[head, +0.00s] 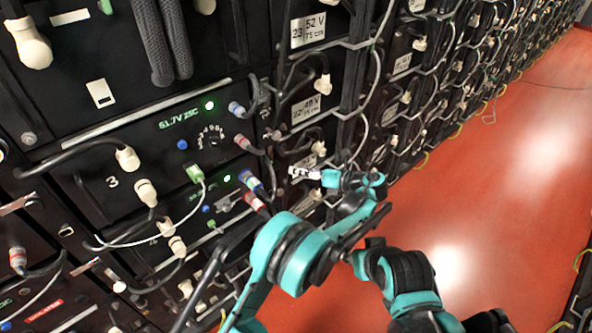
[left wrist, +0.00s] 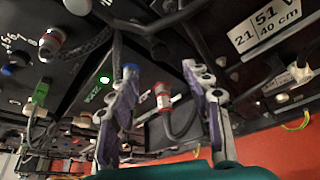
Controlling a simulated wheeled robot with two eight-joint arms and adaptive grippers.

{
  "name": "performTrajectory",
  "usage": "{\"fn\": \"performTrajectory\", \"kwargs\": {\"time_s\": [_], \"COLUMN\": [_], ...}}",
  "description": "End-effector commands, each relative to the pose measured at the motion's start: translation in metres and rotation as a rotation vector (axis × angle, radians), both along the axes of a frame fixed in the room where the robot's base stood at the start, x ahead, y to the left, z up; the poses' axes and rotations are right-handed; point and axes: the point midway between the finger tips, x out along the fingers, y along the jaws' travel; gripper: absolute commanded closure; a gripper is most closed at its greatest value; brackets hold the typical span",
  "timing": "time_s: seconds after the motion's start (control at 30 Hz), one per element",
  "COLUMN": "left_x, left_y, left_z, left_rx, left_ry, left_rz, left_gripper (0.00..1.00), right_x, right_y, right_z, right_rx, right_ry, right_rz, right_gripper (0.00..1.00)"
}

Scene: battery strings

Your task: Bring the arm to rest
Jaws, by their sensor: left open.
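My left gripper (head: 300,172) is in front of the battery rack, in the middle of the head view, with its fingers pointing left toward the panels. In the left wrist view its two purple-and-grey fingers (left wrist: 160,72) stand apart, open. A red-and-white connector (left wrist: 163,97) with a dark cable shows in the gap between them, and nothing visible is gripped. My teal and black left arm (head: 292,258) bends up from the bottom edge and covers part of the lower rack. My right gripper cannot be made out.
The battery rack (head: 75,140) fills the left and runs back to the upper right. Cables and pale plugs (head: 127,158) stick out from it, several near my gripper. A green plug (head: 195,173) has a white cable. The red floor (head: 510,190) on the right is open.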

Motion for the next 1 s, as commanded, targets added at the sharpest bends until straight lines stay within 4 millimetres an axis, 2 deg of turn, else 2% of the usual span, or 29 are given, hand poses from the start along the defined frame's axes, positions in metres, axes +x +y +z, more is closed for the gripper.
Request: {"fn": "performTrajectory", "kwargs": {"time_s": [0.43,0.57,0.67,0.77,0.87,1.0], "left_x": [0.0,0.0,-0.001,-0.01,-0.027,-0.063], "left_y": [0.0,0.011,0.038,0.076,0.115,0.163], "left_z": [0.0,0.009,0.025,0.047,0.065,0.084], "left_rx": [-0.001,-0.051,-0.172,-0.359,-0.566,-0.851], "left_ry": [-0.001,-0.019,-0.065,-0.142,-0.234,-0.371], "left_rz": [0.0,0.019,0.069,0.157,0.27,0.459], "left_gripper": [0.51,0.51,0.51,0.51,0.51,0.51], "right_x": [0.0,0.0,0.0,0.0,0.0,0.0], "right_y": [0.0,0.0,0.0,0.0,0.0,0.0], "right_z": [0.0,0.0,0.0,0.0,0.0,0.0], "right_rx": [0.0,0.0,0.0,0.0,0.0,0.0], "right_ry": [0.0,0.0,0.0,0.0,0.0,0.0], "right_rz": [0.0,0.0,0.0,0.0,0.0,0.0], "right_gripper": [0.6,0.6,0.6,0.6,0.6,0.6]}}
